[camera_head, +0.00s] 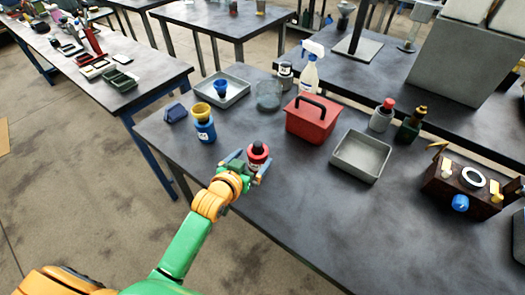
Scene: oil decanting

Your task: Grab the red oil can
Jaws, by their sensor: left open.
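The red oil can (258,151), a small upright can with a red top, a dark band and a pale label lower down, stands near the front edge of the dark worktable (290,215). My left gripper (250,165) is open, with one finger on each side of the can. Whether the fingers touch it cannot be told. The can's lower part is partly hidden by the gripper. My right gripper is not in view.
A blue container with a yellow funnel (202,112) stands left of the can. A red carrier with a black handle (313,118) and a grey tray (360,157) are behind and to the right. The table right of the can is clear.

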